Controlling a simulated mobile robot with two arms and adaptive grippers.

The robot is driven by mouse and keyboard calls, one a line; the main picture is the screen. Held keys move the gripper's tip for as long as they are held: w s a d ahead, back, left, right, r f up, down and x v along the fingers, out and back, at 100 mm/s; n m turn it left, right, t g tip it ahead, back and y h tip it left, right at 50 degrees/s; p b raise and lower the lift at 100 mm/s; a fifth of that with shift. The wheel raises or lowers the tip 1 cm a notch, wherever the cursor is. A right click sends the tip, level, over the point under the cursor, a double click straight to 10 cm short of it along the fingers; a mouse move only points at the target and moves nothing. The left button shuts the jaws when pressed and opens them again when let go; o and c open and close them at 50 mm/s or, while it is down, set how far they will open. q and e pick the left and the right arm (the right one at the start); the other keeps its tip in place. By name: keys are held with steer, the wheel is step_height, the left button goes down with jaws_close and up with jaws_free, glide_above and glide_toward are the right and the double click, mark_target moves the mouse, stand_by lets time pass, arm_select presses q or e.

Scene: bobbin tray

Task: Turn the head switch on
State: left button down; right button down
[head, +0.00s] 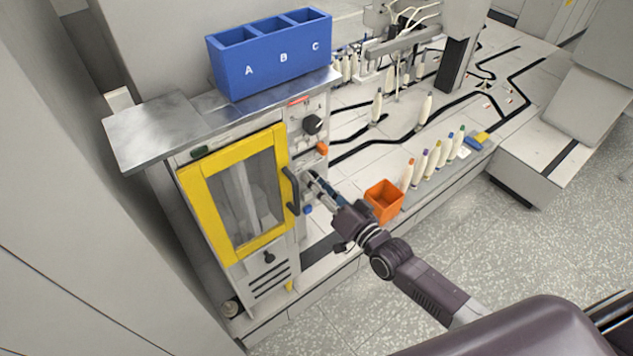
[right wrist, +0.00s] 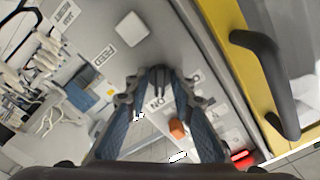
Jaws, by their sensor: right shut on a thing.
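The grey control panel (head: 313,160) stands right of a yellow-framed door, its lower part facing my right gripper. My right gripper (head: 316,182) reaches in from the lower right, with its tips at the panel beside the door handle. In the right wrist view its blue-padded fingers (right wrist: 161,82) are closed around a small dark switch part, which I take to be the head switch (right wrist: 159,92). The fingertips hide most of it, so its position cannot be told. An inverted "ON" mark shows close by. My left gripper is not in view.
The black door handle (head: 291,190) is close beside the gripper. An orange switch (head: 322,148) and black knob (head: 312,124) sit higher on the panel. An orange bin (head: 384,201) stands close right of the gripper, with several bobbins beyond it. A blue tray (head: 270,72) rests on top.

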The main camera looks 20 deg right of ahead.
stand_by(0.3)
steer(key=c, duration=2)
jaws_free()
steer(key=v, duration=1.2)
